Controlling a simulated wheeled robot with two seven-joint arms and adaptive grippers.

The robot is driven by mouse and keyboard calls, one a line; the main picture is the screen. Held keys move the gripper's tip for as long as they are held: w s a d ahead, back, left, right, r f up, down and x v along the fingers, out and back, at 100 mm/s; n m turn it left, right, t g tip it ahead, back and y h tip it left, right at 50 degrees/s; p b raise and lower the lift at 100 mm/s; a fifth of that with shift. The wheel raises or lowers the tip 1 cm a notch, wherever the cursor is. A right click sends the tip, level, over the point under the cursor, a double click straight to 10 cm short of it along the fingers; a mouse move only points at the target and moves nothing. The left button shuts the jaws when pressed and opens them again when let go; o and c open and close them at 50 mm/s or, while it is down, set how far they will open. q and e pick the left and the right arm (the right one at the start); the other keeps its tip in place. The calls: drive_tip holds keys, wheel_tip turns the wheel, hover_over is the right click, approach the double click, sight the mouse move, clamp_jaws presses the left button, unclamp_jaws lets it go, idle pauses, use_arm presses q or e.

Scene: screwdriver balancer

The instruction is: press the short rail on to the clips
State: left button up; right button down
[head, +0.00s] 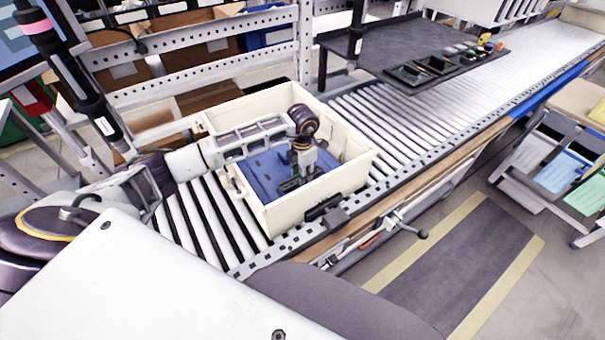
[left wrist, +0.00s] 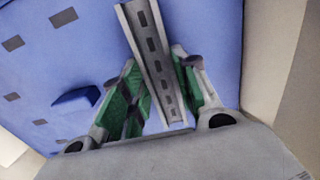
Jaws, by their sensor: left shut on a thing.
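My left gripper (head: 291,184) reaches down inside a cream box in the head view. In the left wrist view its green-padded fingers (left wrist: 158,76) are shut on the short rail (left wrist: 146,38), a grey metal strip with a row of slots. The rail runs lengthwise between the fingers and lies over a blue panel (left wrist: 85,65) with dark slots. A raised blue block (left wrist: 76,101) on the panel, left of the gripper, may be a clip. I cannot tell whether the rail touches any clip. In the head view the arm partly hides the blue panel (head: 262,172). My right gripper is not in view.
The cream box (head: 318,199) has upright walls close around the gripper and stands on a roller conveyor (head: 400,135). A dark tray shelf (head: 400,50) with small items lies beyond. Perforated metal rails (head: 200,80) stand behind. The conveyor right of the box is clear.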

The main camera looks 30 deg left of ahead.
use_arm(q)
drive_tip(key=o, duration=1.2)
drive_tip(key=shift+r, duration=0.95)
wheel_tip(320, 180, up, 10)
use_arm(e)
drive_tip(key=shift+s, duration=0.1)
